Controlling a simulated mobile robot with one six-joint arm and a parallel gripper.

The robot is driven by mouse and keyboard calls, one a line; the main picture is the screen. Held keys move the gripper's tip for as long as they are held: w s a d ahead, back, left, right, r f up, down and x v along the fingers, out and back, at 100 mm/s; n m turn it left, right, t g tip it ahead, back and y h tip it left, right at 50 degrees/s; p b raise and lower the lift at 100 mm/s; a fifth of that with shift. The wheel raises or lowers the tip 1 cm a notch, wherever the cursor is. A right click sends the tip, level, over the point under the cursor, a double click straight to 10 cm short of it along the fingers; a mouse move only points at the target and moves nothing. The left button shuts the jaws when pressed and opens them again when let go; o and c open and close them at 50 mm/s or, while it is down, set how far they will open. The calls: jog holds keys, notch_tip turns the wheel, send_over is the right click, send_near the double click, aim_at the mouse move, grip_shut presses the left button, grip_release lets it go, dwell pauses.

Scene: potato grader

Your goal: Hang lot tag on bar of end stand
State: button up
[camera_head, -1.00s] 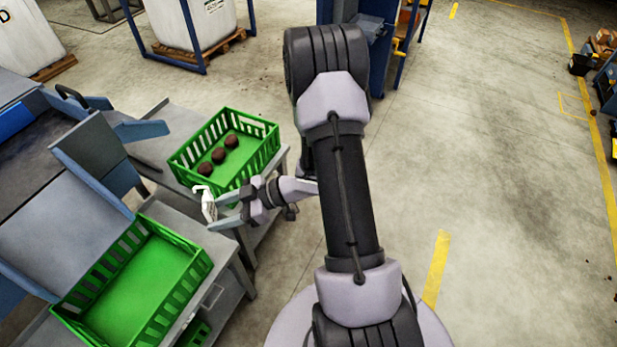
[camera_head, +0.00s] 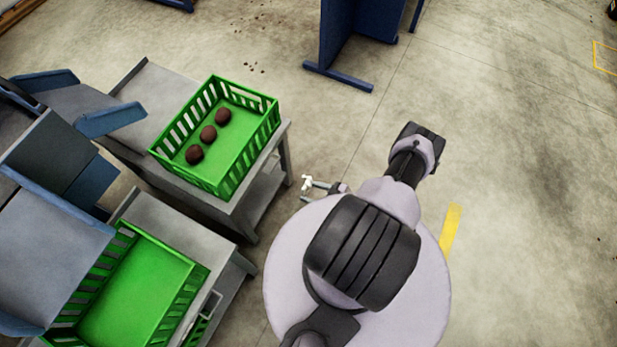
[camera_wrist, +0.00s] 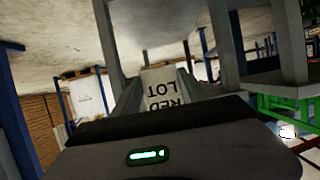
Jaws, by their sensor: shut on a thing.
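My gripper (camera_head: 318,190) is shut on the lot tag, beside my round base and to the right of the upper grey stand. The white tag (camera_head: 307,183) shows small at the fingertips, apart from both stands. In the wrist view the tag (camera_wrist: 160,88) sits between the fingers, its dark letters "RED LOT" upside down. The near grey stand (camera_head: 232,276) at lower left has a pale rail (camera_head: 212,304) along its right side. I cannot tell for sure that this rail is the task's bar.
A green crate (camera_head: 236,186) with three dark potatoes stands on the upper grey stand (camera_head: 262,160). An empty green crate (camera_head: 190,285) stands on the near one. Grey-blue grader panels (camera_head: 50,250) fill the left. A blue frame (camera_head: 340,75) stands at the back; floor to the right is clear.

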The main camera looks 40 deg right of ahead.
jog(key=w+a+f, duration=0.1)
jog(key=w+a, duration=0.3)
jog(key=w, duration=0.7)
jog(key=shift+w+f, duration=0.2)
jog(key=o, duration=1.4)
